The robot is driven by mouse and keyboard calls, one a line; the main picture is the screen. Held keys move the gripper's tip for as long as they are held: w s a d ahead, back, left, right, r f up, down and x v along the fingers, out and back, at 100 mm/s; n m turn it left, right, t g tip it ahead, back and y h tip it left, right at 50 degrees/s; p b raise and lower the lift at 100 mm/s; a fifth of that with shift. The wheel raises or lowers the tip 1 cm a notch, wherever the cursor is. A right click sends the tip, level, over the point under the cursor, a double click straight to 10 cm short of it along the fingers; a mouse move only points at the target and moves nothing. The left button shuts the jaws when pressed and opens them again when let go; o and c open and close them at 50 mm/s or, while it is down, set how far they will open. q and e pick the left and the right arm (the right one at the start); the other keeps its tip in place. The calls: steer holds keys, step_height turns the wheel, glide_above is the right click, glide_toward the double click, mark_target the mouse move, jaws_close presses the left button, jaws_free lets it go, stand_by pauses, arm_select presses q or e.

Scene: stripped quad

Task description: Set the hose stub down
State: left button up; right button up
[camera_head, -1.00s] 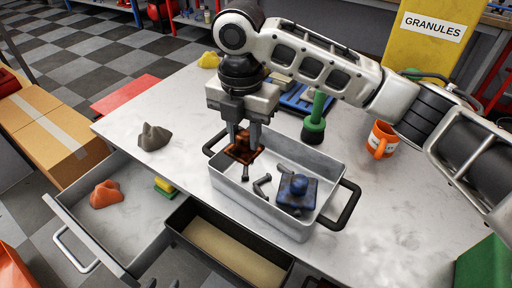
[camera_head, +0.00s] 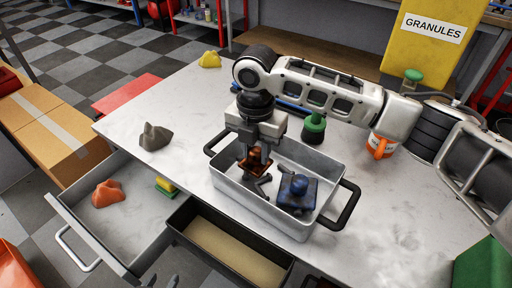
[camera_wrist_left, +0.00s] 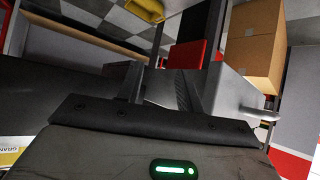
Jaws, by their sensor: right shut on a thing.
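My right gripper (camera_head: 256,154) points down into the left part of the grey metal tray (camera_head: 262,208) on the table. It is shut on a rust-brown piece, which I take to be the hose stub (camera_head: 254,164). The stub is low inside the tray; whether it touches the floor or the dark parts there I cannot tell. My left gripper (camera_head: 163,282) shows only its dark fingertips at the bottom edge of the head view. In the left wrist view its fingers (camera_wrist_left: 160,85) stand apart with nothing between them.
A blue part (camera_head: 297,191) lies in the tray's right half, beside small dark pieces. The open drawer (camera_head: 135,215) holds an orange lump (camera_head: 107,194) and a sponge (camera_head: 166,186).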

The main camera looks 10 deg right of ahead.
mark_target(256, 150)
steer(key=shift+f, duration=0.15)
steer(key=shift+f, duration=0.35)
steer(key=o, duration=1.1)
steer(key=shift+c, duration=0.2)
step_height(256, 150, up, 13)
steer(key=shift+r+b, duration=0.15)
steer(key=shift+b, duration=0.15)
